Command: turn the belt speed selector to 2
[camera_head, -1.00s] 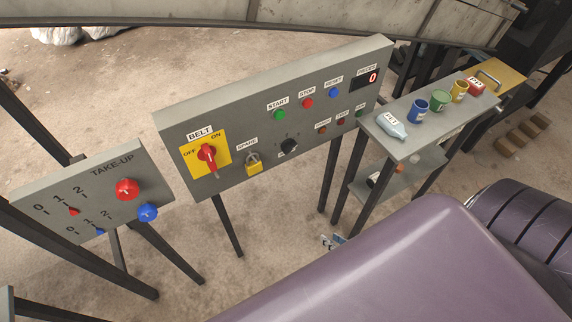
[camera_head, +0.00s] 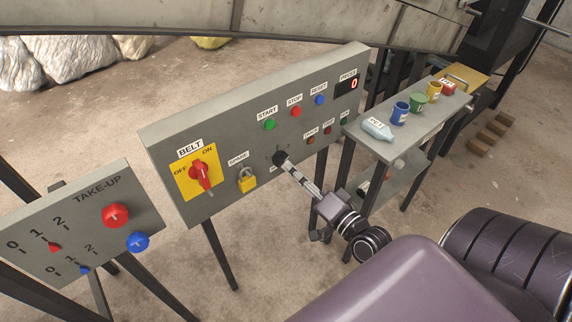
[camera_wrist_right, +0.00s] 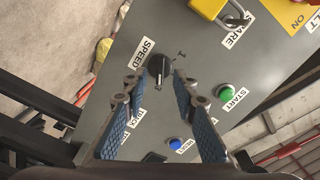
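The belt speed selector is a small black knob (camera_head: 279,157) on the grey panel, below the START and STOP buttons. It also shows in the right wrist view as a black knob (camera_wrist_right: 159,67) beside the SPEED label, with its pointer toward the bottom of that picture. My right gripper (camera_head: 288,166) reaches the knob from the lower right. In the right wrist view its blue-padded fingers (camera_wrist_right: 158,86) are open, one on each side of the knob, with visible gaps. Whether the tips overlap the knob in depth is unclear. My left gripper is out of view.
The panel (camera_head: 225,130) also carries the red BELT switch (camera_head: 201,174), a yellow padlock (camera_head: 247,180) and several buttons. The TAKE-UP panel (camera_head: 90,225) stands at the left. A shelf (camera_head: 360,134) with a bottle and cups stands at the right.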

